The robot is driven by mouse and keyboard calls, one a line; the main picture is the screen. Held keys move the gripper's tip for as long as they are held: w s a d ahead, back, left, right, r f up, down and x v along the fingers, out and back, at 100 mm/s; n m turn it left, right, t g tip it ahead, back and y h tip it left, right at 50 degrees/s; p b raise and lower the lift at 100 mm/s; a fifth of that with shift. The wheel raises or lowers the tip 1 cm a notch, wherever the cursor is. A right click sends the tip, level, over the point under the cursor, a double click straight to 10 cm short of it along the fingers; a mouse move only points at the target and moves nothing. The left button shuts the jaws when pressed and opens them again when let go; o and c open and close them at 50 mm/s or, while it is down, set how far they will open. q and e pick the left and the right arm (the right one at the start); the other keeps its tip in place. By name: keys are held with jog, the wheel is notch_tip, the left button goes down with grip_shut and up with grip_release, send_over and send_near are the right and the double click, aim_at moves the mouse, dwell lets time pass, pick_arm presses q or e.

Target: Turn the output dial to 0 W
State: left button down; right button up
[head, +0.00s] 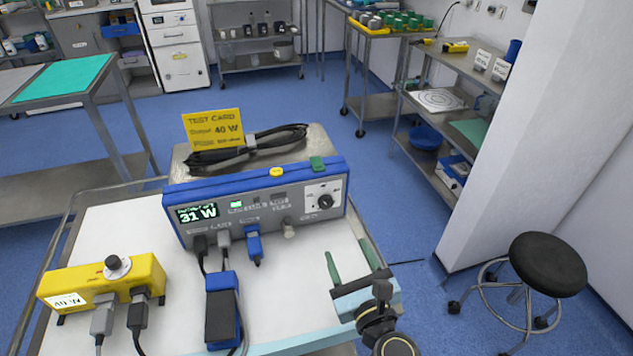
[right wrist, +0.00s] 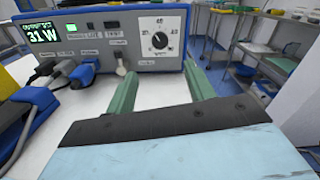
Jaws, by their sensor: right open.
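The output dial (head: 325,201) is a dark knob on a white square scale at the right end of the front panel of the blue and grey generator unit (head: 270,215). It shows larger in the right wrist view (right wrist: 160,41). The generator's green display (head: 197,213) reads 31 W. My right gripper (head: 350,258) is open and empty, with its two green fingers (right wrist: 160,90) apart. They point at the panel from in front, below and to the right of the dial, and do not touch it. My left gripper is not in view.
The yellow box (head: 80,285) with a black knob stands front left on the white cart top (head: 175,320). A blue-black pedal (head: 222,310) and cables lie in front of the generator. A black stool (head: 547,264) is at right.

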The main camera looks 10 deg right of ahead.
jog(key=shift+w, duration=0.35)
send_near(326, 205)
jog(key=w, duration=0.8)
jog(key=shift+w+a, duration=0.1)
jog(key=shift+w, duration=0.4)
jog(key=shift+c, duration=0.7)
jog(key=c, duration=0.8)
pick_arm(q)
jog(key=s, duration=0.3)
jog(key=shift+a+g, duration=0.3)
pick_arm(e)
jog(key=shift+c, duration=0.2)
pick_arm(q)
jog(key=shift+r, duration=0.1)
